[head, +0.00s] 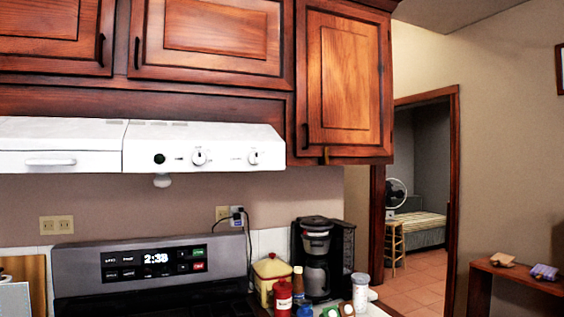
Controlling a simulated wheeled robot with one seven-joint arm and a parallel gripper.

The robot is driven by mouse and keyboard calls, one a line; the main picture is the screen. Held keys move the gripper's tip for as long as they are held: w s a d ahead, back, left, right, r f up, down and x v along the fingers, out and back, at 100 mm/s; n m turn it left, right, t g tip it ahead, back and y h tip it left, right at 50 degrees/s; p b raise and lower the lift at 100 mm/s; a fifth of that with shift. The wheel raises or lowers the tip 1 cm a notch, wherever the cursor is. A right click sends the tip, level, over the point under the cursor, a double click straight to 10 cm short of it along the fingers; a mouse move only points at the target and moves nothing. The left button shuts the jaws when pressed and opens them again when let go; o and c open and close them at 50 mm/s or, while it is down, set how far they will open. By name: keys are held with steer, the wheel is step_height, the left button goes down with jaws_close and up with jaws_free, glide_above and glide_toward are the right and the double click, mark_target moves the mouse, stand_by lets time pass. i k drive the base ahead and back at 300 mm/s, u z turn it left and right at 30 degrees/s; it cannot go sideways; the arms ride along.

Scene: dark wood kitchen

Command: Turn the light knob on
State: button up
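The white range hood (70,146) hangs under the dark wood cabinets, above the stove. On the right part of its front face are two round white knobs, a left knob (199,157) and a right knob (253,157). Small markings sit beside them, too small to read, so I cannot tell which one is the light knob. A dark round spot (159,158) is on the face left of the knobs. A white bulb (162,181) hangs below the hood and does not look lit. My gripper is not in view.
The stove's control panel (150,262) stands below the hood. Right of it are a yellow canister (271,272), a red bottle (283,298) and a black coffee maker (316,250). A cabinet (345,80) hangs right of the hood. The space before the hood looks clear.

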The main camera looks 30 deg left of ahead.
mark_target(254, 157)
steer(key=u, duration=0.75)
steer(key=i, duration=0.8)
steer(key=u, duration=0.85)
